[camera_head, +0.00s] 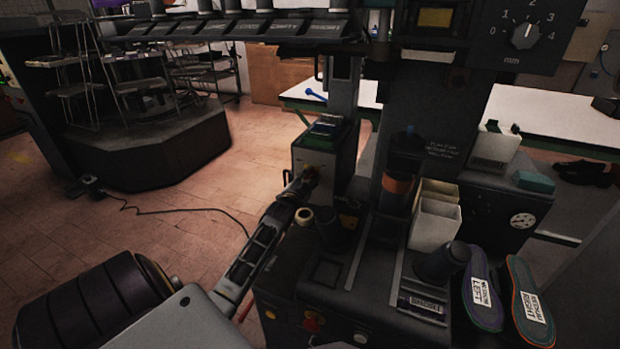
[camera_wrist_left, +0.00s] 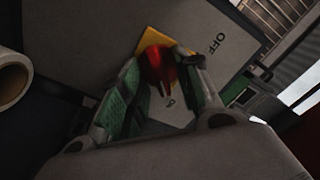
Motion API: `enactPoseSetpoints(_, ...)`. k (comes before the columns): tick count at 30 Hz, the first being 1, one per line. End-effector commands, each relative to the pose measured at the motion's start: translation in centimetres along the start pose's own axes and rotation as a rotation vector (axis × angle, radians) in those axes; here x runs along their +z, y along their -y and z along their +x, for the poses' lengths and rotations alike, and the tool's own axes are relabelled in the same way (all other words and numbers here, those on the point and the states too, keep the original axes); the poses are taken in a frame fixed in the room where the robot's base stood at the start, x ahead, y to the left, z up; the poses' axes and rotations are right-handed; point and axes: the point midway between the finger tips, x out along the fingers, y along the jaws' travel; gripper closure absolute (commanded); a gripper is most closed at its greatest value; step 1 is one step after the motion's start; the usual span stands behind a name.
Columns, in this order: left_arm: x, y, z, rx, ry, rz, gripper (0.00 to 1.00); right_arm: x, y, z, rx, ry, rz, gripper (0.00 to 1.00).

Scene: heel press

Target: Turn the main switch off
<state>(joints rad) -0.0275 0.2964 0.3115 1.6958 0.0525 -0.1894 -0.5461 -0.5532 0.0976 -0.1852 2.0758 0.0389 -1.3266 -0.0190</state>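The main switch has a red knob (camera_wrist_left: 160,68) on a yellow plate in the left wrist view. An OFF label (camera_wrist_left: 217,42) is to its upper right, and a second label below is partly hidden. In the head view the switch is on the grey box (camera_head: 318,160), mostly covered by my gripper. My left gripper (camera_head: 304,184) reaches it from the lower left. Its green-padded fingers (camera_wrist_left: 160,78) are on either side of the knob, with the tips close to it. I cannot tell whether both fingers touch it. My right gripper is out of view.
A tape roll (camera_head: 304,216) is next to my left gripper. The press has white bins (camera_head: 435,222), a dark post (camera_head: 441,264) and a gauge (camera_head: 522,221) to the right. Two insoles (camera_head: 529,301) are at the lower right. Floor at left is open, with a cable (camera_head: 165,209).

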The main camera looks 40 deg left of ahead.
Motion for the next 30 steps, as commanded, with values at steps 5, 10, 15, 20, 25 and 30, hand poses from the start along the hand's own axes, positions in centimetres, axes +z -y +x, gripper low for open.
enactPoseSetpoints(5,-0.01,-0.01,0.75,0.0,0.0,0.0,0.67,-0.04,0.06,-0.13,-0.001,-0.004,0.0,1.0)
enactPoseSetpoints(10,-0.05,0.03,0.95,0.0,-0.001,0.001,0.67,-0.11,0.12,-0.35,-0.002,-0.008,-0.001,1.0)
enactPoseSetpoints(15,-0.05,0.03,0.95,0.0,-0.001,0.001,0.67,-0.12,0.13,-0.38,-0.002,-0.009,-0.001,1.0)
enactPoseSetpoints(20,-0.05,0.04,0.94,0.0,-0.001,0.001,0.81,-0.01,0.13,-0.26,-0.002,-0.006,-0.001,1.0)
enactPoseSetpoints(25,-0.05,0.03,0.93,0.0,-0.001,0.001,1.0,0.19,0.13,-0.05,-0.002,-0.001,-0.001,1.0)
enactPoseSetpoints(30,-0.05,0.01,0.92,0.0,-0.001,0.0,1.0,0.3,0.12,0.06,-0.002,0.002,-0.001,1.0)
